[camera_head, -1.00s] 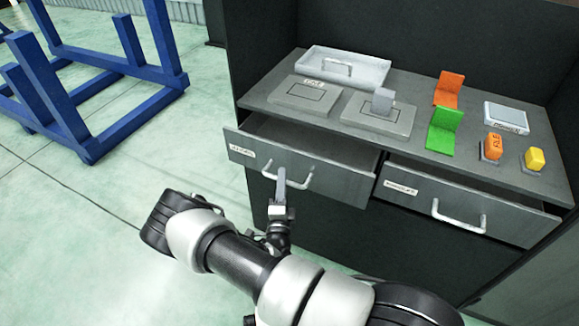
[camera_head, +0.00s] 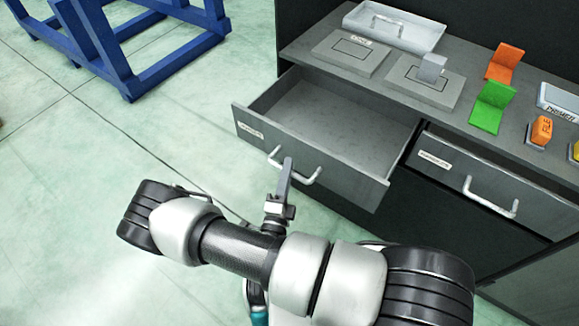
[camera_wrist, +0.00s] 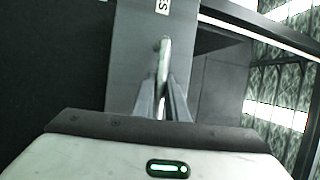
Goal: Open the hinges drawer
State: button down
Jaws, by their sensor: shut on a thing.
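The left drawer (camera_head: 340,130) of the grey cabinet is pulled well out, and its inside looks empty. My gripper (camera_head: 287,170) is shut on the drawer's pale bar handle (camera_head: 303,178). In the wrist view my gripper (camera_wrist: 162,95) has a finger on each side of the handle (camera_wrist: 164,48). The right drawer (camera_head: 480,185) stands a little open.
A blue frame (camera_head: 110,50) stands at the left. The floor (camera_head: 80,180) between is clear.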

jog(key=c, duration=1.8)
grip_release()
jog(key=shift+o, duration=0.2)
jog(key=shift+s, duration=0.1)
jog(key=v, duration=1.7)
jog(key=shift+p, duration=0.3)
jog(key=shift+a+f, duration=0.1)
